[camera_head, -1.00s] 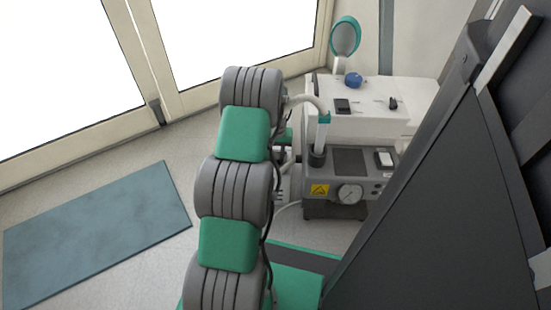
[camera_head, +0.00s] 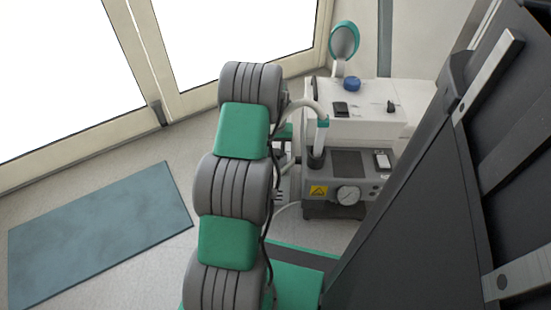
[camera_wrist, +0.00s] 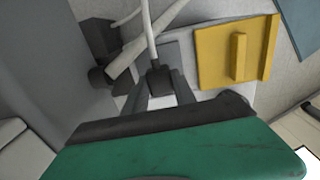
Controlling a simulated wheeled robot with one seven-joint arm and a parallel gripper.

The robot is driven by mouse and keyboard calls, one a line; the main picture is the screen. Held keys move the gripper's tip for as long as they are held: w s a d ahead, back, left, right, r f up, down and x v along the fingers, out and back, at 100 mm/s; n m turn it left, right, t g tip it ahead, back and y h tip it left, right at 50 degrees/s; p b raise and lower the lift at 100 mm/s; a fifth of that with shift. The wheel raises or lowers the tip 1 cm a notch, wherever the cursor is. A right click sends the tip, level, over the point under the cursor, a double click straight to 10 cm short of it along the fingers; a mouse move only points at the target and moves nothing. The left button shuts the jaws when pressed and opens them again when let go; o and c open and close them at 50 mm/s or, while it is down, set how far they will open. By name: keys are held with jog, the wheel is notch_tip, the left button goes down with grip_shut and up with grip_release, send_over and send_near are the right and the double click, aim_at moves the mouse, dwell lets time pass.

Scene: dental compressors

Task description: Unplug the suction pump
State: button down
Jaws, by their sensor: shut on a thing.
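In the wrist view, my gripper (camera_wrist: 162,96) is closed around a dark plug (camera_wrist: 159,76) with a white cable (camera_wrist: 149,35) running up from it. A grey plate lies around and behind the plug; I cannot tell whether the plug is still seated. In the head view, a grey unit with a gauge (camera_head: 348,195), a yellow warning label and a pale hose (camera_head: 305,104) looks like the suction pump. It stands right of my arm. My gripper is mostly hidden behind my arm in that view.
A yellow panel with a raised bar (camera_wrist: 238,55) is right of the plug. A white unit (camera_head: 365,123) with a blue knob stands behind the grey one. A blue-grey mat (camera_head: 100,235) lies on open floor at left, before glazed doors (camera_head: 190,105).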

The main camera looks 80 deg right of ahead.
jog(key=shift+r+p, duration=0.8)
jog(key=shift+r, duration=0.45)
